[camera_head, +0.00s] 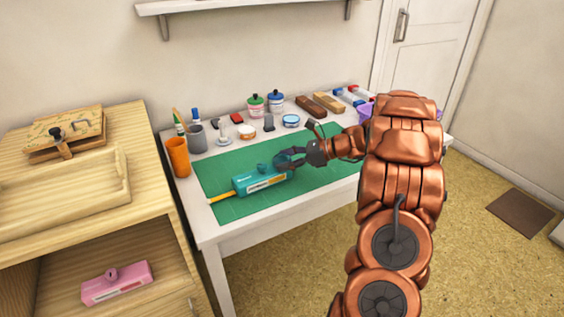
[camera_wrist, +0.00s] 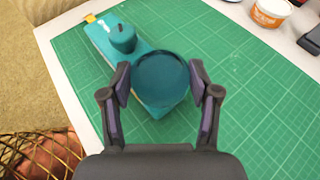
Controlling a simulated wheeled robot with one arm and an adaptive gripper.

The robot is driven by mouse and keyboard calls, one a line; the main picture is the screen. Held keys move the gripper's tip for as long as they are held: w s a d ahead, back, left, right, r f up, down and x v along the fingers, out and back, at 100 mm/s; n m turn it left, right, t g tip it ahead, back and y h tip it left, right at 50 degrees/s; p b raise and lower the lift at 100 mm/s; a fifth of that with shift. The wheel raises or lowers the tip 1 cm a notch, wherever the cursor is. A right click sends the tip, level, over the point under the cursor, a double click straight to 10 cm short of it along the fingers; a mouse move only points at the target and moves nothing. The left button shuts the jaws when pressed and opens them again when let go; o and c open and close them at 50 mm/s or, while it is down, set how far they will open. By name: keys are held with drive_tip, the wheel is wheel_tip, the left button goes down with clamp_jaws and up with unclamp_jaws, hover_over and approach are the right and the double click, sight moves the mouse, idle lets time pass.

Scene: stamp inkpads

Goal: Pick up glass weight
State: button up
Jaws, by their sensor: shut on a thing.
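The glass weight (camera_wrist: 160,79) is a round, dark teal, see-through disc. In the wrist view it sits between the two fingers of my gripper (camera_wrist: 160,88), which are shut on its sides. In the head view my gripper (camera_head: 291,158) is low over the green mat, with the weight (camera_head: 281,160) at its fingertips. A teal box (camera_head: 258,182) with a teal knob (camera_wrist: 122,38) lies on the mat just beside and partly behind the weight. I cannot tell whether the weight touches the box or the mat.
The green mat (camera_head: 230,208) covers the middle of the white table. An orange cup (camera_head: 179,157), a grey cup (camera_head: 197,139), jars and blocks line the back. A wooden cabinet (camera_head: 130,130) stands left. The front right of the mat is clear.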

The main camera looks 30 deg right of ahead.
drive_tip(key=shift+c, duration=1)
drive_tip(key=shift+r, duration=0.1)
